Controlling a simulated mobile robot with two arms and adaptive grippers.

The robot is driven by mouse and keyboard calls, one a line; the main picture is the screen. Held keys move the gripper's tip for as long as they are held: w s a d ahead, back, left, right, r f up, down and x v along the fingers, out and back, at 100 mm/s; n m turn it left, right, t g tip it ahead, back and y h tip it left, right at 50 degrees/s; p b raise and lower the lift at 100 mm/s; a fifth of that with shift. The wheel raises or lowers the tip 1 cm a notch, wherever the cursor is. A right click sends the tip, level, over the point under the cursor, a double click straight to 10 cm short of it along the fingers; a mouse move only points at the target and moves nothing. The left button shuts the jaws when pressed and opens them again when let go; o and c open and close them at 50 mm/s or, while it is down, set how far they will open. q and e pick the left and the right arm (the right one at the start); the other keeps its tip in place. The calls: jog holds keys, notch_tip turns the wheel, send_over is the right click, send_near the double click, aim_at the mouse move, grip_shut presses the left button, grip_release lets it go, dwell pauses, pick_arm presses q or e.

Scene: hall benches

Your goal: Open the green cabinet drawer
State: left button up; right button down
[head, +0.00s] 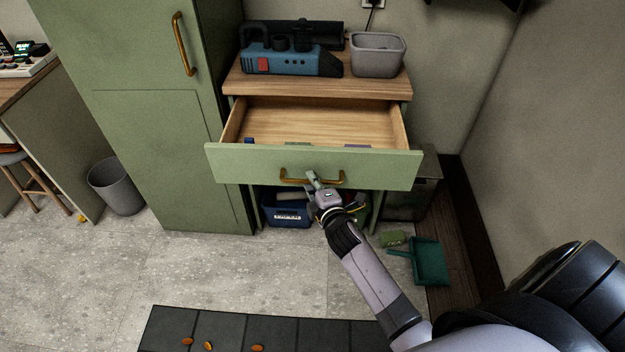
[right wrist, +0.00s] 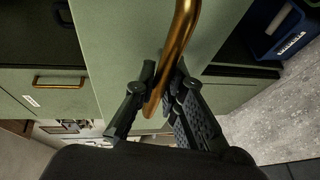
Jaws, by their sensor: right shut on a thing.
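The green cabinet drawer (head: 235,164) is pulled out well forward under a wooden top, and its wooden inside (head: 320,122) shows. A few small items lie just behind its front panel, mostly hidden. Its brass handle (head: 292,180) is on the front, and the handle (right wrist: 183,38) runs between my fingers in the right wrist view. My right gripper (head: 313,182) is shut on this handle; its fingers (right wrist: 163,95) sit on both sides of the bar. My left gripper is not in view.
A blue box (head: 287,216) sits below the drawer. A green dustpan (head: 430,262) lies on the floor at right. A tall green cabinet (head: 150,120) stands at left.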

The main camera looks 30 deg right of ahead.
jog(key=c, duration=1.7)
grip_release()
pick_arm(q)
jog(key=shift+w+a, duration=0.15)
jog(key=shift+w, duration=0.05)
pick_arm(e)
jog(key=shift+o, duration=0.3)
jog(key=v, duration=1.2)
